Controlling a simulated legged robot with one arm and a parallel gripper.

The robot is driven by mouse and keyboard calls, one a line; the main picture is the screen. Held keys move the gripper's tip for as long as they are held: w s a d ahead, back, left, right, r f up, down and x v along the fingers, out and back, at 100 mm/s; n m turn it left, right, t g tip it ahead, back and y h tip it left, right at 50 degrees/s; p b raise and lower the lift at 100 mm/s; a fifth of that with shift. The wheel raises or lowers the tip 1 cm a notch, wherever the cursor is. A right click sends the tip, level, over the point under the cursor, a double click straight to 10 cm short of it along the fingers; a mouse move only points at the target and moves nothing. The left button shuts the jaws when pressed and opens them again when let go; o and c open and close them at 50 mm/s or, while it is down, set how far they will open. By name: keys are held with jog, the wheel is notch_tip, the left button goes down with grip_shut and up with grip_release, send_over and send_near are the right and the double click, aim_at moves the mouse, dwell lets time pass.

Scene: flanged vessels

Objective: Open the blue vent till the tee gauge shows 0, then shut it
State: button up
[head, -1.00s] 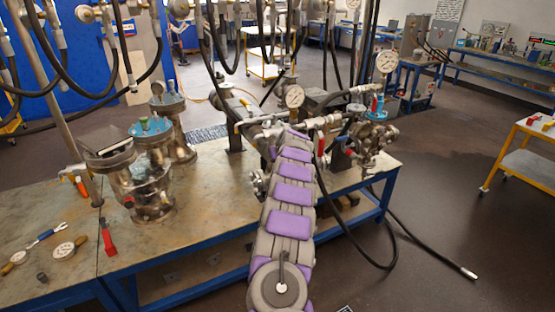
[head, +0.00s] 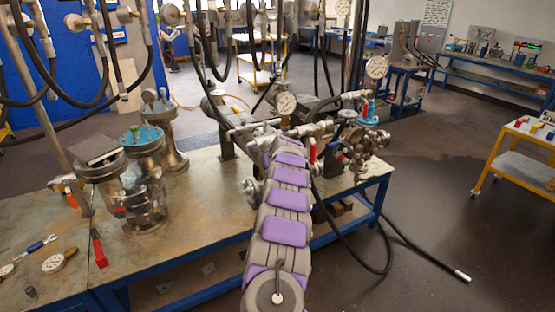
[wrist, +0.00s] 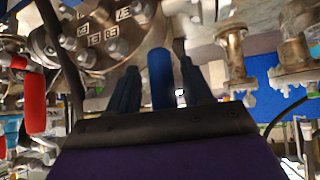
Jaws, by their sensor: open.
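In the wrist view my gripper (wrist: 159,70) is open, with one dark finger on each side of a blue lever handle (wrist: 160,84). The handle lies between the fingers, and I cannot tell whether either finger touches it. In the head view my arm reaches over the bench towards the pipework and hides the gripper. A white dial gauge (head: 285,104) stands on the pipework just beyond the arm, and a second dial gauge (head: 377,66) stands at the right. I cannot tell which is the tee gauge, and neither needle is readable.
A red handle (wrist: 34,103) hangs left of my gripper in the wrist view, near a bolted flange (wrist: 100,32). Flanged vessels (head: 145,180) stand on the bench (head: 200,225) at left. A black hose (head: 420,245) trails across the floor.

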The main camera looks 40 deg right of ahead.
jog(key=p+v, duration=0.3)
jog(key=v, duration=1.3)
jog(key=shift+s, duration=0.15)
dwell(0.3)
jog(key=s+a+r+n+g+y, duration=0.1)
jog(key=a+r+y, duration=0.1)
jog(key=a, duration=0.9)
jog(key=a+r+n+y, duration=0.1)
jog(key=a+n+y, duration=0.1)
jog(key=a, duration=0.8)
jog(key=s+a+n+g+y, duration=0.1)
jog(key=s+a, duration=0.4)
jog(key=a, duration=0.2)
jog(key=s+a+g, duration=0.1)
jog(key=s+a, duration=0.3)
jog(key=a, duration=0.3)
jog(key=s+a+f+g, duration=0.1)
jog(key=s+a+g, duration=0.1)
jog(key=s, duration=0.8)
jog(key=s+a+f+g, duration=0.2)
jog(key=s+a, duration=0.3)
jog(key=s, duration=0.6)
jog(key=s+a+f+g+h, duration=0.1)
jog(key=s+a+f+g, duration=0.1)
jog(key=s, duration=0.9)
jog(key=shift+s+a+n+g, duration=0.15)
jog(key=shift+a+n+g, duration=0.25)
jog(key=shift+a, duration=0.3)
